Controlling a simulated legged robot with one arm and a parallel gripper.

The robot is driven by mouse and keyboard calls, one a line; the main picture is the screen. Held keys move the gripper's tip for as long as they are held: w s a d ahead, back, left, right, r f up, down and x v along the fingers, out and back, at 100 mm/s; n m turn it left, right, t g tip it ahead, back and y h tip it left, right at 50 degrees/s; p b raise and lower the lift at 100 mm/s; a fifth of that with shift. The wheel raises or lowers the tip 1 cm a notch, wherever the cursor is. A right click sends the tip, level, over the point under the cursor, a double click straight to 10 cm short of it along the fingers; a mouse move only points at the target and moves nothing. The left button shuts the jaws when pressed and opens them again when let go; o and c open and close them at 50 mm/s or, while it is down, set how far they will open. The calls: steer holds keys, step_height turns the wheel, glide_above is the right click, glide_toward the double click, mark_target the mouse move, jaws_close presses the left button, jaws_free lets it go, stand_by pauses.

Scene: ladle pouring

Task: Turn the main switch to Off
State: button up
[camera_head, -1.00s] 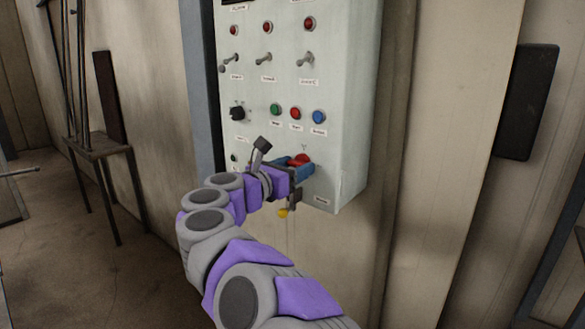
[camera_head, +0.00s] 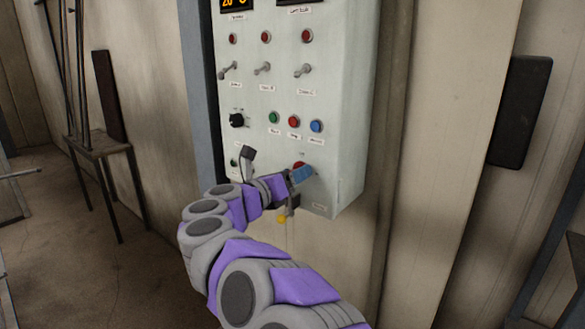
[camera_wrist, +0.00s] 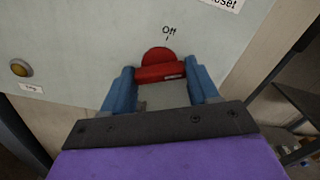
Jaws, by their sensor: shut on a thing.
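The main switch is a red rotary knob with a raised grip bar. In the wrist view, the knob (camera_wrist: 157,58) sits on the pale panel just below a printed "Off" label (camera_wrist: 169,32). My gripper (camera_wrist: 163,77) has its two blue fingers on either side of the bar and is shut on it. The bar lies nearly crosswise in that view. In the head view, my gripper (camera_head: 301,175) is at the lower part of the control box (camera_head: 345,120), and only a little red of the switch (camera_head: 299,164) shows above the fingers.
A black selector knob (camera_head: 237,120) and green (camera_head: 273,117), red (camera_head: 294,121) and blue (camera_head: 316,126) buttons are above my gripper. Toggle switches (camera_head: 263,69) are higher up. A small table (camera_head: 100,145) stands at left.

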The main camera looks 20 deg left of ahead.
steer(key=shift+n+p, duration=6.25)
steer(key=shift+n, duration=0.15)
steer(key=o, duration=0.6)
steer(key=shift+f, duration=0.1)
steer(key=o, duration=0.4)
steer(key=shift+w+a, duration=0.1)
steer(key=shift+a, duration=0.25)
steer(key=shift+o, duration=0.3)
